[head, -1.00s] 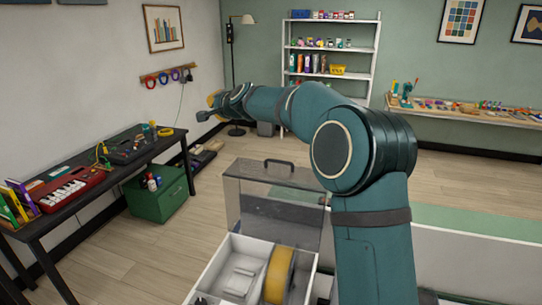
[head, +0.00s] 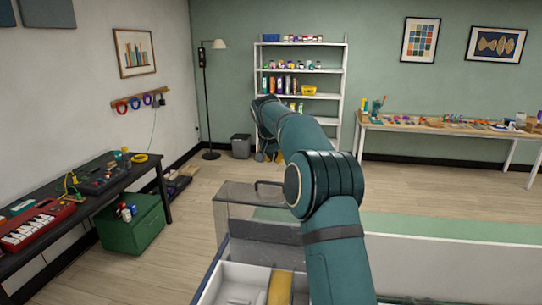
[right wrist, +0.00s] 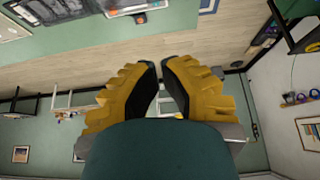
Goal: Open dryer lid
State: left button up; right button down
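The dryer is a pale box (head: 231,274) at the bottom of the head view. Its see-through grey lid (head: 233,218) stands upright at the far side, with a dark handle (head: 268,183) on top. The white inside is uncovered and holds a yellow spool (head: 281,288). My right gripper (head: 281,156) is beyond and above the lid, clear of the handle and partly hidden by my arm. In the right wrist view its yellow fingers (right wrist: 159,66) almost meet at the tips, with nothing between them. My left gripper is not in view.
A black bench (head: 110,201) with a red keyboard (head: 37,228) is on the left, above a green box (head: 131,224). A white shelf (head: 343,103) and a parts table (head: 445,133) stand at the back. A pale, green-topped surface (head: 440,224) is right of my arm. Open floor lies between.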

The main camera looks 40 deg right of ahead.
aim_at(272, 188)
notch_tip(272, 188, down, 6)
jog(key=shift+w+r, duration=0.1)
jog(key=shift+w, duration=0.05)
jog(key=shift+s+a+f+b, duration=0.25)
jog(key=shift+s+a+b, duration=0.05)
jog(key=shift+a+b, duration=0.05)
dwell(0.5)
